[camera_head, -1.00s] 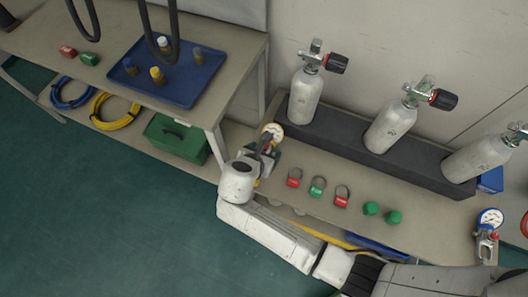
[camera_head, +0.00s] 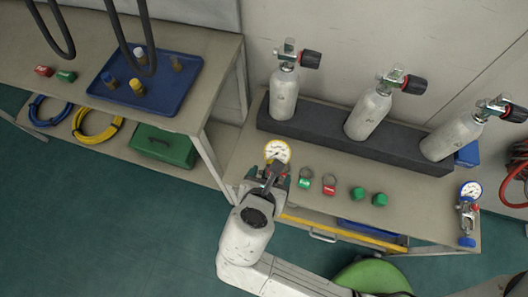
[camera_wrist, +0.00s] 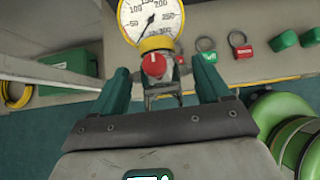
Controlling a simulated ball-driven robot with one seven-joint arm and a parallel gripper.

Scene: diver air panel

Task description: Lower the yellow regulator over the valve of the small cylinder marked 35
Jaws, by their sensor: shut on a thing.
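My gripper (camera_head: 270,182) is shut on the yellow regulator, whose yellow-rimmed gauge (camera_head: 277,152) stands up beyond the fingers. In the wrist view the regulator (camera_wrist: 152,45) sits between the two green fingers, with a red knob facing the camera. Three pale cylinders with valves and black knobs stand in the dark rack: left (camera_head: 284,92), middle (camera_head: 369,112) and right (camera_head: 460,135). Their markings are too small to read, so I cannot tell which is 35. The regulator is held in front of the rack, apart from all three valves.
Tags (camera_head: 329,189) and green caps (camera_head: 368,195) lie on the bench before the dark rack (camera_head: 330,145). A blue-rimmed regulator (camera_head: 470,205) is at the bench's right end. The left table (camera_head: 215,60) holds a blue tray (camera_head: 165,98); hoses hang above it.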

